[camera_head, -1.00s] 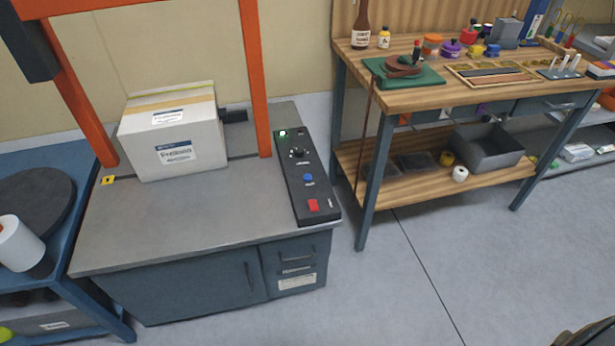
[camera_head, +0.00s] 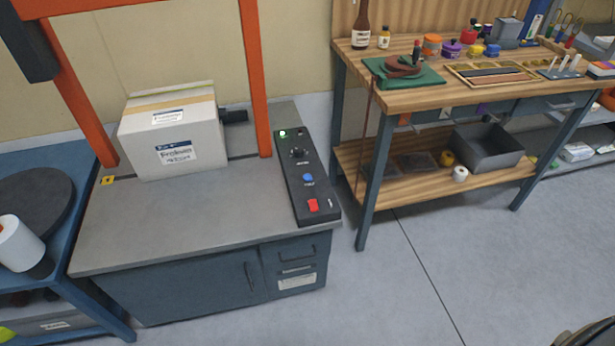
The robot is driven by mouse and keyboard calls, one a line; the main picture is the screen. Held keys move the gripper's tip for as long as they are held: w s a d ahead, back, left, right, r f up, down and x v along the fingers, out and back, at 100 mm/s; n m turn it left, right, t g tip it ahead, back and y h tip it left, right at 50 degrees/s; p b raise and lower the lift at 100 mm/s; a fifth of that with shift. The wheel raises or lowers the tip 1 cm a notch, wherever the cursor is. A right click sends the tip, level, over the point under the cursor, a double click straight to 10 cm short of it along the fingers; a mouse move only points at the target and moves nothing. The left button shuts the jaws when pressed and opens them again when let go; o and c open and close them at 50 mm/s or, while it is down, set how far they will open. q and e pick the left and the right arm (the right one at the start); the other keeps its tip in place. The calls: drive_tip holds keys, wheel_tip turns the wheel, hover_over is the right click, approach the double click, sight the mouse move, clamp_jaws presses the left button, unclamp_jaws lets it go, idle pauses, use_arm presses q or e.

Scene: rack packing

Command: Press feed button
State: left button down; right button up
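A black control panel (camera_head: 307,190) lies along the right side of the grey-topped cabinet (camera_head: 150,235). On it, from back to front, are a lit green light (camera_head: 283,134), a black knob (camera_head: 297,153), a blue button (camera_head: 307,177) and a red button (camera_head: 313,205). The labels beside them are too small to read, so I cannot tell which one is marked feed. Neither of my grippers shows in the head view.
A taped white box (camera_head: 178,148) sits on the cabinet top under an orange frame (camera_head: 255,85). A blue table (camera_head: 75,165) stands at left. A wooden workbench (camera_head: 425,95) with tools and bottles stands at right. The floor (camera_head: 430,270) in front of it is clear.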

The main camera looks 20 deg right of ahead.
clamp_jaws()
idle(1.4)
